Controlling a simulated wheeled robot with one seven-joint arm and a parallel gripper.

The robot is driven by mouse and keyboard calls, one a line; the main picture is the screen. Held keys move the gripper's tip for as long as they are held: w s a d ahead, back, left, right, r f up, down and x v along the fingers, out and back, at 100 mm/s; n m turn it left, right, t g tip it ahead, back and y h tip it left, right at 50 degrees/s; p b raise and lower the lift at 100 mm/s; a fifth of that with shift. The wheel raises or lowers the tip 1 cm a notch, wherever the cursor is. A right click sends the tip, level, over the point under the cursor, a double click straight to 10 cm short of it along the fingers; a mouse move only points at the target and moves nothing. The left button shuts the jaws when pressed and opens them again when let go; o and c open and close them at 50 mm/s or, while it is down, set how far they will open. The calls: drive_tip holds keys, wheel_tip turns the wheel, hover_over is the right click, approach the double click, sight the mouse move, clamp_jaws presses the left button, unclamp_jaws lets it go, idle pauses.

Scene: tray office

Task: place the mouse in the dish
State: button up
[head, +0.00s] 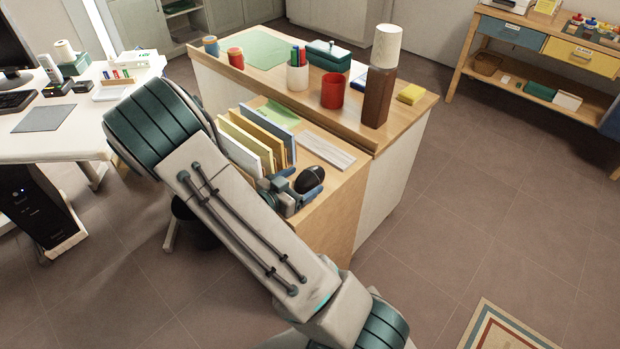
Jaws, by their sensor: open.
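A dark, rounded object that looks like the mouse (311,177) is on the lower wooden counter, near its front right edge. My gripper (297,183) is at the counter, right by the mouse, with its blue-grey fingers apart. The fingers seem to lie on either side of the mouse; I cannot tell whether they touch it. My arm crosses the middle of the view and hides part of the counter's front. I cannot make out a thing that is clearly the dish.
Upright folders (252,140) stand left of the gripper, with a grey slatted board (326,152) behind the mouse. The raised ledge behind holds a red cup (332,90), a brown bottle-like object (377,95) and a yellow sponge (411,94).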

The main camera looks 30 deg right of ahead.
drive_tip(key=shift+w+d+f, duration=0.15)
drive_tip(key=shift+w+d, duration=0.1)
drive_tip(key=shift+d, duration=0.4)
drive_tip(key=c, duration=1.2)
drive_tip(key=shift+o, duration=0.2)
